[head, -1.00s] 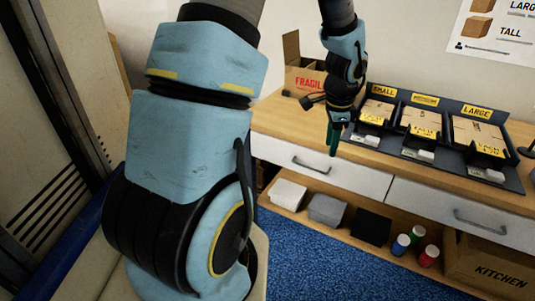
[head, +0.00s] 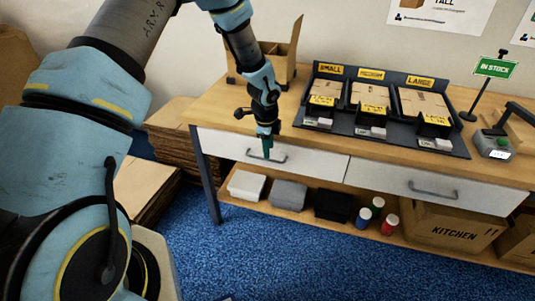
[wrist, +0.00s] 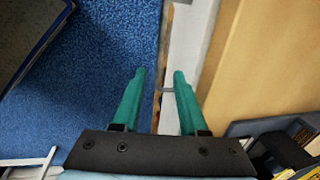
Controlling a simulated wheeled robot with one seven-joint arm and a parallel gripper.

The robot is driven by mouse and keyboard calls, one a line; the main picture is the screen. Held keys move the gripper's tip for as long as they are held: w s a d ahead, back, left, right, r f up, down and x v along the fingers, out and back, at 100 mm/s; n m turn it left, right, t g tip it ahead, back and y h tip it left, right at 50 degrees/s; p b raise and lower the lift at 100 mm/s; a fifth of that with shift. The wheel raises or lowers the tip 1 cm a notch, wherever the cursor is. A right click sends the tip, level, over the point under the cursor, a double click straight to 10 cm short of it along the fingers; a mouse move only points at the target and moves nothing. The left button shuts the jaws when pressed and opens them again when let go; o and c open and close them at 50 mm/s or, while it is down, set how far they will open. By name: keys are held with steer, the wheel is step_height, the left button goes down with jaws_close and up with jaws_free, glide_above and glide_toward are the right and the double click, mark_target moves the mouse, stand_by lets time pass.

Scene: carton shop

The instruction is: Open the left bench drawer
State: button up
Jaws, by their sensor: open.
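The left bench drawer (head: 315,163) is white and looks shut, its front level with the drawer to its right. Its grey bar handle (head: 281,158) is partly hidden behind my gripper (head: 267,152) in the head view. My gripper is open and points down at the handle. In the wrist view, the teal fingers of my gripper (wrist: 160,78) stand apart, with the white drawer front (wrist: 186,50) by the right finger. A small grey piece of the handle (wrist: 168,90) shows between the fingers. I cannot tell whether they touch it.
The right drawer (head: 460,190) is shut. A sorter rack (head: 360,131) with small cartons stands on the bench top, an open carton (head: 285,73) behind my gripper. The shelf below holds boxes, bottles and a KITCHEN carton (head: 450,229). Blue floor (head: 300,260) in front is clear.

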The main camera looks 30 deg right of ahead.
steer(key=shift+w+d+f, duration=0.1)
steer(key=shift+d+f, duration=0.1)
steer(key=shift+f, duration=0.85)
steer(key=shift+w+d+f, duration=0.1)
steer(key=shift+d+f, duration=0.05)
steer(key=shift+f, duration=0.85)
steer(key=shift+c, duration=0.2)
jaws_close()
